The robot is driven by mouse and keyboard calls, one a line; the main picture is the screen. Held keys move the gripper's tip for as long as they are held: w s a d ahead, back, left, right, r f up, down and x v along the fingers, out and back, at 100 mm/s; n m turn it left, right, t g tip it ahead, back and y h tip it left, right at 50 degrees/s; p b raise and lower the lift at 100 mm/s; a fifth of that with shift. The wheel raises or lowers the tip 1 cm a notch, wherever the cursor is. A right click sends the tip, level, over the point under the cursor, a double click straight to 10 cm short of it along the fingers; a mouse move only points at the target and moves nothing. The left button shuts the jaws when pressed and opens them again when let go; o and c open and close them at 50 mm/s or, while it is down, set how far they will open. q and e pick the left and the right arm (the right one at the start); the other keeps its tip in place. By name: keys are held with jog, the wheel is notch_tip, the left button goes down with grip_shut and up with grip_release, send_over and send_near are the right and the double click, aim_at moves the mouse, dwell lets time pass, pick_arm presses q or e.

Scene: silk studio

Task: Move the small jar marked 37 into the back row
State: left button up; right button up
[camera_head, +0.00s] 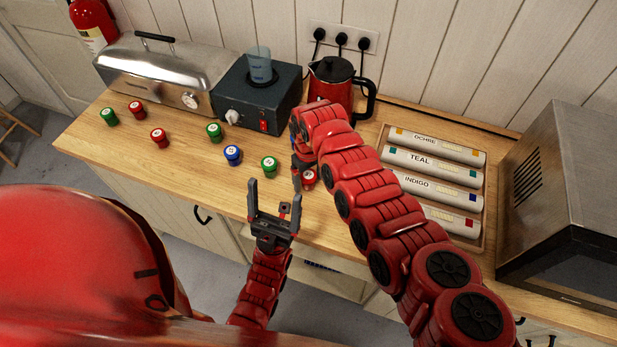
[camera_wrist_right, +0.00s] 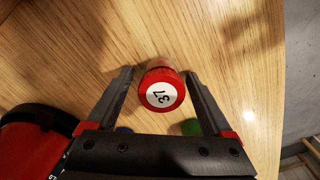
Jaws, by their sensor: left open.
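The small red jar marked 37 (camera_wrist_right: 162,92) stands on the wooden counter; its white lid label is readable in the right wrist view. In the head view, a red jar (camera_head: 310,178) shows at my right gripper (camera_head: 302,170), partly hidden by it. My right gripper (camera_wrist_right: 160,78) is open, with one finger on each side of the jar and gaps showing. My left gripper (camera_head: 273,206) is open and empty, in front of the counter's front edge. Other jars include a blue one (camera_head: 232,155), a green one (camera_head: 269,167) and a red one (camera_head: 158,137).
A green jar (camera_head: 214,132) and a red jar (camera_head: 136,109) stand farther back. Behind are a steel steamer (camera_head: 165,75), a dark hotplate (camera_head: 255,97) with a beaker, and a red kettle (camera_head: 331,85). A tray (camera_head: 381,138) of labelled rolls lies right.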

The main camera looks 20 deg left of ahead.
aim_at(308, 174)
jog(key=shift+r, duration=0.1)
jog(key=shift+r, duration=0.3)
notch_tip(308, 174, up, 10)
jog(key=b, duration=0.3)
jog(key=shift+r, duration=0.9)
